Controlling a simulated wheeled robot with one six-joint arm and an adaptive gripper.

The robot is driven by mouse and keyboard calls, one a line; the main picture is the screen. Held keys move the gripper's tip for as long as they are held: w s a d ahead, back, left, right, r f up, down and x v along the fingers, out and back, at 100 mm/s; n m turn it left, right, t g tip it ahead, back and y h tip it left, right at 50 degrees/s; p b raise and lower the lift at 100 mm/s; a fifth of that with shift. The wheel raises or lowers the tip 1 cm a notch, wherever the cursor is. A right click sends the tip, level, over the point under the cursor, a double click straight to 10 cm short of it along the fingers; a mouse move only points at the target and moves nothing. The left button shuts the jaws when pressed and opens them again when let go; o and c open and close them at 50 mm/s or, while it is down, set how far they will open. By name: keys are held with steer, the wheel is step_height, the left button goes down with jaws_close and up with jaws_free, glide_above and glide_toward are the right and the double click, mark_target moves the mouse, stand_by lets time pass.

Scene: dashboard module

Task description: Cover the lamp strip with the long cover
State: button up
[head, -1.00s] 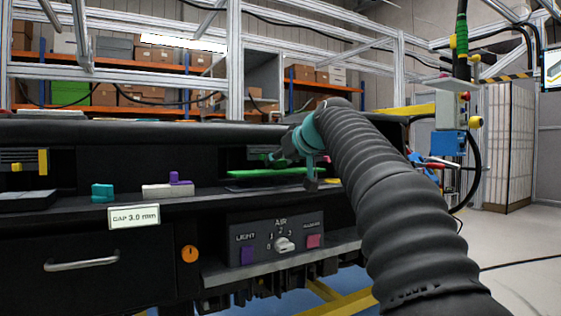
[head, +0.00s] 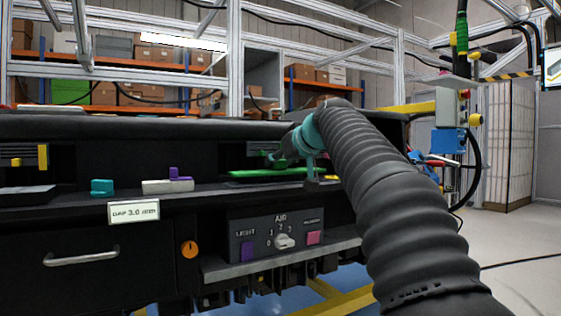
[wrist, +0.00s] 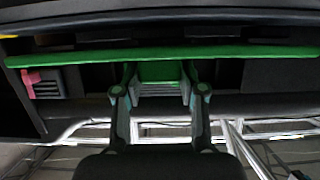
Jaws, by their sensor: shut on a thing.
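The long green cover (head: 275,173) is held level, low above the dark dashboard shelf at the middle of the head view. It also spans most of the wrist view (wrist: 75,58). My gripper (wrist: 160,75) is shut on the green part at the middle of the cover. In the head view my gripper (head: 285,160) is partly hidden by my arm. I cannot make out the lamp strip; the area right under the cover is dark and mostly hidden. I cannot tell whether the cover touches the shelf.
Left of the cover, a light block with a purple piece (head: 168,186) and a teal block (head: 102,187) stand on the shelf. Below is a control panel (head: 280,230) with a knob and buttons. In the wrist view a red piece (wrist: 32,80) lies near the cover's left end.

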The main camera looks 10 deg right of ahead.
steer(key=shift+f, duration=0.2)
steer(key=o, duration=1.2)
steer(key=shift+o, duration=0.2)
steer(key=v, duration=1.2)
